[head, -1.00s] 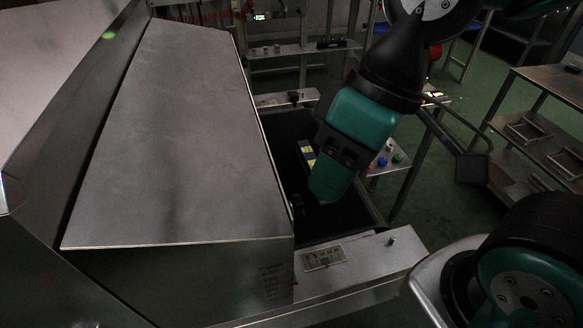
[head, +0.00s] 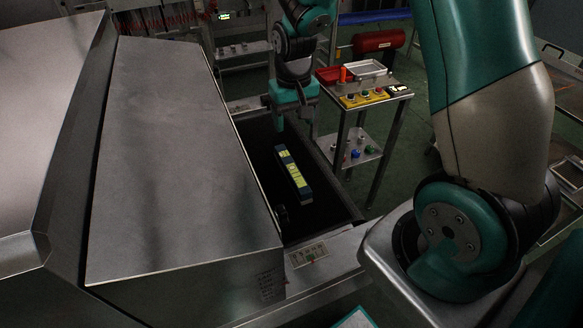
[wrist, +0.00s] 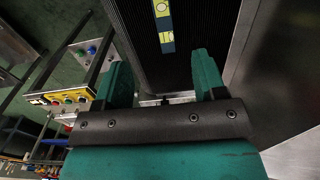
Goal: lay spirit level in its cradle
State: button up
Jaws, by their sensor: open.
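The spirit level (head: 293,173), a dark blue bar with yellow-green faces, lies on the dark belt (head: 335,205) beside the large metal hood. One end of it shows at the top of the wrist view (wrist: 163,22). My gripper (head: 295,122) is open and empty, above the belt beyond the far end of the level. In the wrist view its two green fingers (wrist: 163,76) stand wide apart, with the level ahead of the gap and nothing between them. I cannot make out the cradle for the level in these views.
The metal hood (head: 180,160) borders the belt on the left. A cart (head: 345,125) at the right carries a yellow button box (head: 364,98), a silver tray (head: 366,68) and a red bin (head: 335,75). A metal ledge (head: 340,250) closes the belt's near end.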

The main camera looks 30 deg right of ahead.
jog(key=p, duration=0.1)
send_over(292, 167)
jog(key=f, duration=1)
jog(key=shift+s+f, duration=0.2)
jog(key=shift+f, duration=0.05)
jog(key=shift+w+f+p, duration=0.15)
jog(key=shift+f+p, duration=0.3)
jog(key=shift+f, duration=1.15)
jog(key=shift+w+f+p, duration=0.1)
jog(key=shift+f+p, duration=0.35)
jog(key=shift+f, duration=1.15)
grip_shut()
